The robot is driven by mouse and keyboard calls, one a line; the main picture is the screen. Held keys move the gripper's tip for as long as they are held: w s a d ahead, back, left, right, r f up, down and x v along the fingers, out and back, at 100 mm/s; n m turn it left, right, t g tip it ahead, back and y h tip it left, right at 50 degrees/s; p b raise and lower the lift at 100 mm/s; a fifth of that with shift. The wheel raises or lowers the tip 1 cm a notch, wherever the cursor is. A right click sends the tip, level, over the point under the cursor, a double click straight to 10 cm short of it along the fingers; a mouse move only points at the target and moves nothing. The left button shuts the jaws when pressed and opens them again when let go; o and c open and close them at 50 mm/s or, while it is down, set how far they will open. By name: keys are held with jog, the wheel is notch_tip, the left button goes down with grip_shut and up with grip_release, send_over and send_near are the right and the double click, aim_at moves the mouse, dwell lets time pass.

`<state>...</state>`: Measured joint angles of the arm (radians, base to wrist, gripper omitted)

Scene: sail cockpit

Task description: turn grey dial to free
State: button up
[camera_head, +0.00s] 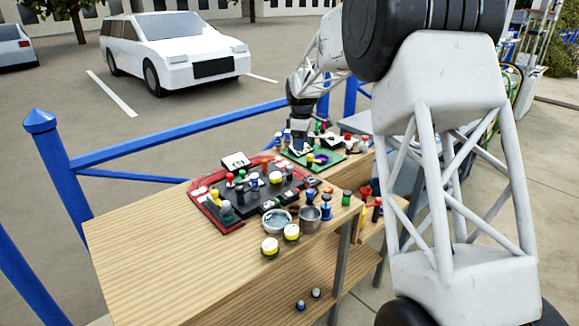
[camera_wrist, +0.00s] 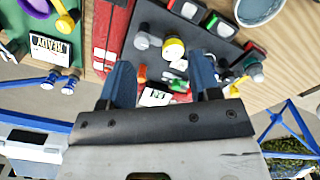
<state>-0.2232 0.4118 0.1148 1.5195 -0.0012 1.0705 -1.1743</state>
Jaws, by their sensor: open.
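My gripper (camera_wrist: 162,78) is open, with its two blue fingers apart above a dark panel with a red base (camera_head: 210,207). Nothing is seen held between the fingers. A grey knob (camera_wrist: 143,41) stands on the panel beside a yellow-topped knob (camera_wrist: 172,48), beyond the left finger. I cannot tell which is the grey dial.
A green board (camera_head: 330,158) with several parts lies right of the panel. The wooden table (camera_head: 150,260) is bare at left. A blue railing (camera_head: 180,148) runs behind.

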jog(key=n, duration=0.2)
send_over(290, 166)
notch_tip(290, 166, down, 6)
jog(key=shift+s+a+r, duration=0.1)
jog(key=shift+r, duration=0.1)
jog(key=shift+f, duration=0.15)
jog(key=shift+f, duration=3.75)
jog(key=shift+c, duration=0.2)
jog(key=c, duration=0.9)
